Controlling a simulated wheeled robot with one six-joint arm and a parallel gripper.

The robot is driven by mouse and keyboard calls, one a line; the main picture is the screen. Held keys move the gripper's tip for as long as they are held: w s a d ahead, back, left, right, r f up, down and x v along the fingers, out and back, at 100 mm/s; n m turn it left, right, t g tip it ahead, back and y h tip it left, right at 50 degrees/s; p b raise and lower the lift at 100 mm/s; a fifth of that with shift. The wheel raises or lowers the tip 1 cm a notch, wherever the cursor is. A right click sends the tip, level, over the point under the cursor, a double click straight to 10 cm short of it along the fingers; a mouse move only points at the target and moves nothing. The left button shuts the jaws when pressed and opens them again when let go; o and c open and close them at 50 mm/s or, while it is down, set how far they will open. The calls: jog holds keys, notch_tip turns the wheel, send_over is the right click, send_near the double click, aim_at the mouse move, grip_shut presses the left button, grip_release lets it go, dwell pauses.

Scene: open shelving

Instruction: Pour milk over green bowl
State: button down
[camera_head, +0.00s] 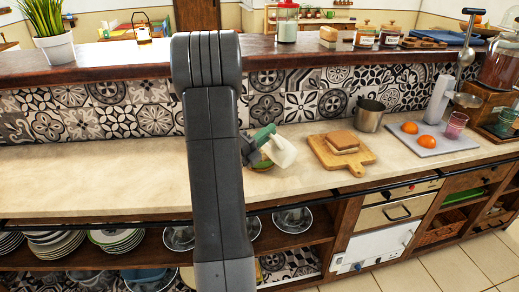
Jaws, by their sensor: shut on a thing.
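A white milk container (281,152) with a green part at its upper left is tilted over the counter, just right of my arm. My gripper (250,150) shows only as a small dark part behind my arm, shut on the container. A small bowl (262,165) shows partly beneath the container, with greenish and brown tones. My arm and the container hide much of it. I cannot tell whether any milk is flowing or in the bowl.
A cutting board (357,165) with a sandwich (342,140) lies right of the container. Behind it stands a metal pot (369,116). A tray (434,144) with oranges is farther right. The counter (90,182) left of my arm is clear. A raised wooden ledge (300,60) runs behind.

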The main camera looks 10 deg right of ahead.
jog(key=shift+w+a+r+n+t+p, duration=0.3)
jog(key=shift+w+n+p, duration=0.1)
jog(key=shift+p, duration=0.25)
jog(key=shift+w+a+r+n+t+p, duration=0.15)
jog(key=shift+w+a+n+t+p, duration=0.1)
jog(key=shift+n+p, duration=0.5)
jog(key=shift+w+a+r+n+t+p, duration=0.2)
jog(key=shift+n+p, duration=0.25)
jog(key=shift+p, duration=0.45)
jog(key=shift+w+a+f+n+t+y+p, duration=0.2)
jog(key=shift+w+f+n+t+y+p, duration=0.35)
jog(key=shift+n, duration=0.35)
jog(key=shift+s, duration=0.1)
